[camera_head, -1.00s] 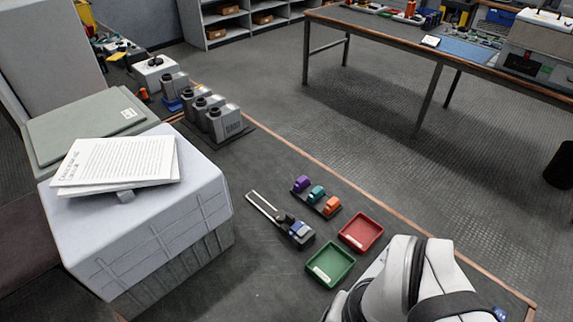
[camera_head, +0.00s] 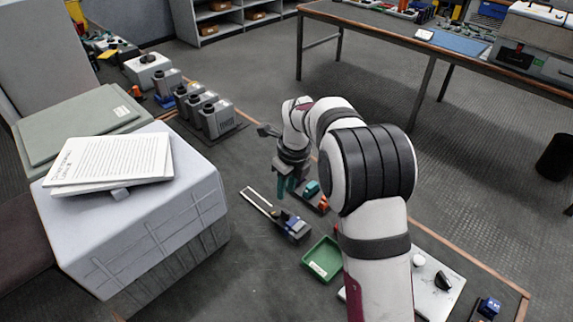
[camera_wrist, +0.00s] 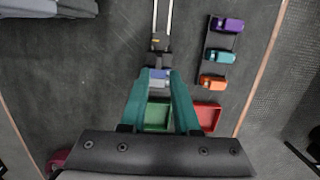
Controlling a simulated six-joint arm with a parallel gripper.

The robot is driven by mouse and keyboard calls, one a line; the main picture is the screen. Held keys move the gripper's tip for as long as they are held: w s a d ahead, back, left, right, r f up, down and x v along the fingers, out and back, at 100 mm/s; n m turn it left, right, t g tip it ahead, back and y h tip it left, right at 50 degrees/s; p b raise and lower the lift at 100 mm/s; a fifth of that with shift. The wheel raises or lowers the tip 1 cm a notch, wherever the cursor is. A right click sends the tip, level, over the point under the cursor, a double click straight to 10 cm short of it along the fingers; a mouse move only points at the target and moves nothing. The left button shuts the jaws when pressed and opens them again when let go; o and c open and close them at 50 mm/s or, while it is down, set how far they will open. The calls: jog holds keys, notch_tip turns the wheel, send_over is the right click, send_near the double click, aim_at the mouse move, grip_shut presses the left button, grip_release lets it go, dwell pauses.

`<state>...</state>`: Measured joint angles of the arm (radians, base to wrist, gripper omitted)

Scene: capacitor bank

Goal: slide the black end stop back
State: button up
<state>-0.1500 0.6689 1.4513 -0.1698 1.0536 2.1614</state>
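A slim rail with two pale rods (camera_head: 258,200) lies on the dark bench; it also shows in the wrist view (camera_wrist: 155,22). A black piece, apparently the end stop (camera_wrist: 160,59), sits across the rail at the near end of the bare rods. Blue and grey blocks (camera_wrist: 158,77) are right behind it, and they show in the head view (camera_head: 293,226). My gripper (camera_wrist: 159,75) has teal fingers, spread apart with nothing held. In the head view my gripper (camera_head: 287,185) hangs above the rail, apart from it. Its exact height is unclear.
A strip with purple, teal and orange clips (camera_wrist: 219,54) lies right of the rail. A green tray (camera_head: 323,259) and a red tray (camera_wrist: 208,118) are close by. Several grey capacitors (camera_head: 210,115) stand at the back. A large pale box (camera_head: 130,215) is on the left.

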aim_at(286, 212)
jog(key=shift+f, duration=4.25)
grip_shut()
jog(key=shift+w+a+r, duration=0.1)
jog(key=shift+w+a, duration=2.35)
jog(key=shift+a, duration=0.05)
jog(key=shift+o, duration=0.2)
grip_release()
